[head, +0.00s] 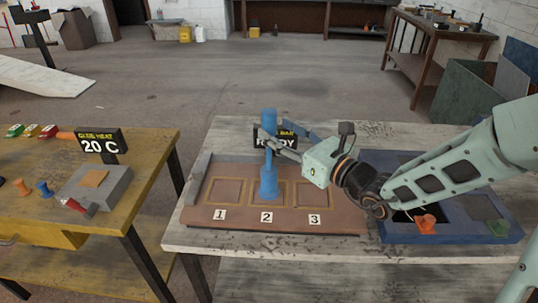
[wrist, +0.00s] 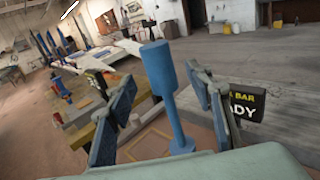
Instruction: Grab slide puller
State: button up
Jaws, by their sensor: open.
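A tall blue tool (head: 268,182), which seems to be the slide puller, stands upright on the square marked 2 of the brown board. It has a thick head, a thin stem and a wider foot. In the wrist view the puller (wrist: 160,68) rises between the two spread fingers of my gripper (wrist: 165,100), with room visible on both sides. In the head view my gripper (head: 278,143) is level with the upper stem, coming from the right. I cannot tell its exact depth around the stem.
The brown board (head: 338,222) has squares 1, 2 and 3. A black sign (head: 262,141) stands behind the puller, close to my fingers. A yellow bench (head: 110,215) stands left.

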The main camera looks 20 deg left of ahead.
aim_at(274, 125)
jog(key=x, duration=0.4)
jog(key=shift+w+r, duration=0.1)
jog(key=shift+r, duration=0.1)
grip_shut()
jog(key=shift+r, duration=0.15)
